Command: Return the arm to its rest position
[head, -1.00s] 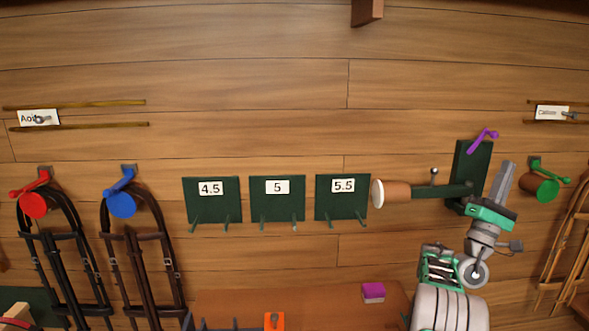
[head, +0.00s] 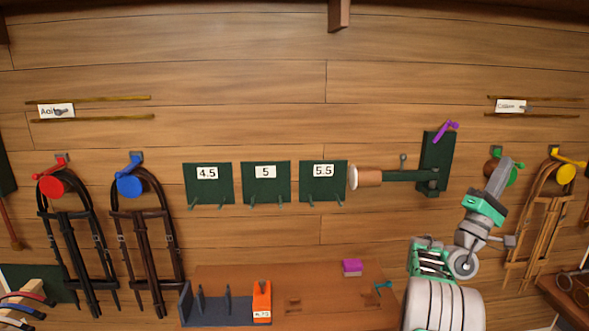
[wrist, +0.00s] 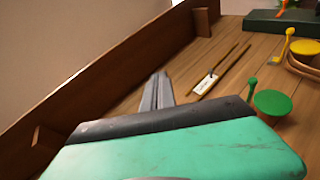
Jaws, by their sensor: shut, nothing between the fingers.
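My gripper (head: 499,176) is raised at the right in the head view, at the end of my green and grey arm. Its fingers are shut with nothing between them. They overlap the green round hook in the head view, and whether they touch it cannot be told there. In the wrist view the shut fingers (wrist: 156,92) point up toward the wall, and the green hook (wrist: 272,102) stands apart to their right. My arm is folded above the right end of the bench.
A wooden bench (head: 340,312) holds a dark rack (head: 215,318), an orange block (head: 262,300) and a purple block (head: 352,267). A wooden cylinder on a green bracket (head: 436,150) juts left of my gripper. Bridles hang from a red hook (head: 51,187), a blue hook (head: 130,186) and a yellow hook (head: 565,174).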

